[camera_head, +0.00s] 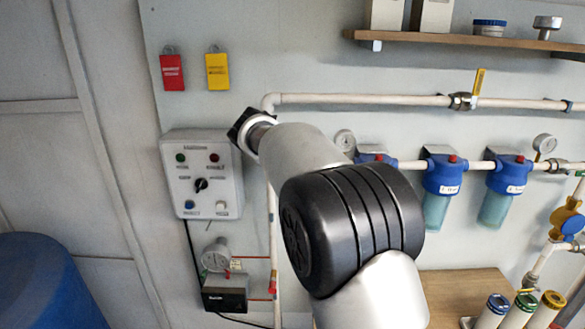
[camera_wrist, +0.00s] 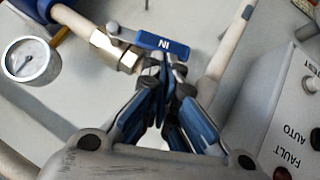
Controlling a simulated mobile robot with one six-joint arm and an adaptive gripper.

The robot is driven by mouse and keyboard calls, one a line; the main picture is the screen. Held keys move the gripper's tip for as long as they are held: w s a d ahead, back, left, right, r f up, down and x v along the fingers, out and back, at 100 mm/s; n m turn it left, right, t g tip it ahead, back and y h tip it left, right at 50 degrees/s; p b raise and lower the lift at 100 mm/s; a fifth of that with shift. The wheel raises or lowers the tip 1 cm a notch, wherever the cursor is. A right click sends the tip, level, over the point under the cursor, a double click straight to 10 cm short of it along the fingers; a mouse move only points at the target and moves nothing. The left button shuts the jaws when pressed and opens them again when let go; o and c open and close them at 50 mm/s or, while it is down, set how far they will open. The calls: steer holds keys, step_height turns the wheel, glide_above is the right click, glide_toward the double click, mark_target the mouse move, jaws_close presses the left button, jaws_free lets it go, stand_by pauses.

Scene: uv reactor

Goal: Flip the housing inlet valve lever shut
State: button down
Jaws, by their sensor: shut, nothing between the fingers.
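In the wrist view, the housing inlet valve lever (camera_wrist: 161,42) is a blue bar with a white "IN" label, seen upside down. It slants slightly down to the right beside a metal valve fitting (camera_wrist: 116,52) on a white pipe. My gripper (camera_wrist: 168,62) has its blue-padded fingers together and empty. Its tips are right at the lever's lower edge in the picture; I cannot tell whether they touch it. Part of the valve body is hidden behind the fingers. In the head view my arm hides the lever and the fingers.
A control box (camera_head: 202,172) stands close left of my wrist; it also shows at the right of the wrist view (camera_wrist: 290,110). A pressure gauge (camera_wrist: 30,60) is left of the fitting. Blue filter housings (camera_head: 443,176) and a yellow-handled valve (camera_head: 478,84) are on the wall to the right.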

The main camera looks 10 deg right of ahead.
step_height(320, 180, down, 9)
steer(key=d+n+t+h+b, duration=0.1)
steer(key=d+n+h+b, duration=0.1)
steer(key=n+h+b, duration=0.4)
steer(key=h+b, duration=0.3)
steer(key=b, duration=0.3)
steer(key=shift+s+d+r, duration=0.15)
steer(key=shift+s+d, duration=0.05)
steer(key=shift+d+b, duration=0.15)
steer(key=shift+b, duration=0.15)
